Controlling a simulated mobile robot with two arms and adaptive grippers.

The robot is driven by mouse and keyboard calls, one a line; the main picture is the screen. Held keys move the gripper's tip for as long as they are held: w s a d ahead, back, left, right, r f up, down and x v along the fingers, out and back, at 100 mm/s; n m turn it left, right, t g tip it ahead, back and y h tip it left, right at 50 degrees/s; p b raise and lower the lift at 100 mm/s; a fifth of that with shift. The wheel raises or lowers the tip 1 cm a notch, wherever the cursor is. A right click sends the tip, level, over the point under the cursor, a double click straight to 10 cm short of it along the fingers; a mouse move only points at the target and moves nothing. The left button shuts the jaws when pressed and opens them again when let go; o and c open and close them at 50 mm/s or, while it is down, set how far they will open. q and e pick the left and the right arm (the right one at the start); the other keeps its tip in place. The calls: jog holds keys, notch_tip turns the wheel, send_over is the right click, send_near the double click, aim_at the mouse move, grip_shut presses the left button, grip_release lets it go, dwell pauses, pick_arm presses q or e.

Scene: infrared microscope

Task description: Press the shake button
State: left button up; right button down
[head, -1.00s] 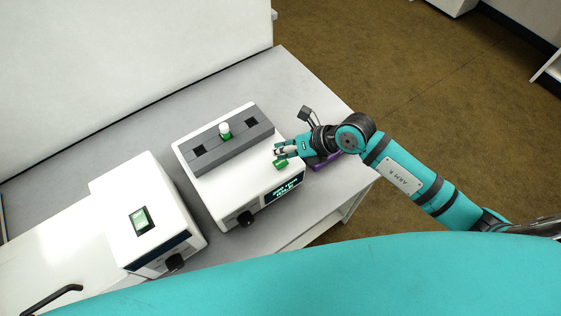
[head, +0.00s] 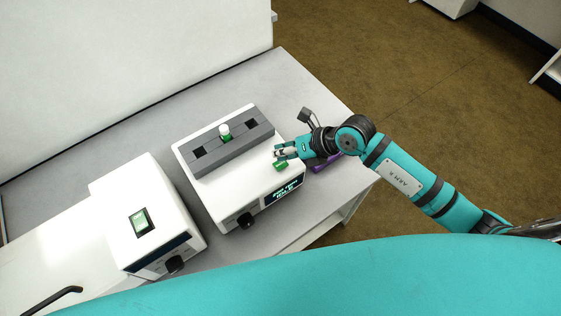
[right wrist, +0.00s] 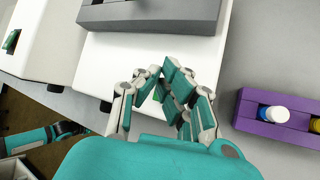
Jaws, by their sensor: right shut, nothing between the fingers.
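The white shaker (head: 240,190) stands on the bench with a grey block on top. Its green button (head: 281,166) is on the top face near the right front edge, and part of it also shows between the fingers in the right wrist view (right wrist: 158,97). My right gripper (head: 279,154) is shut and empty, with its fingertips just beside and above the button in the head view. I cannot tell whether they touch the shaker. The lit display (head: 285,191) on the shaker's front shows text too small to read. My left gripper is not in view.
A white-capped green vial (head: 225,131) stands in the grey block (head: 215,152). A second white device (head: 150,215) with a green switch stands to the left. A purple rack (right wrist: 245,110) with capped vials lies right of the shaker, partly under my right arm.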

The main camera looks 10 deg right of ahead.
jog(key=shift+f, duration=0.45)
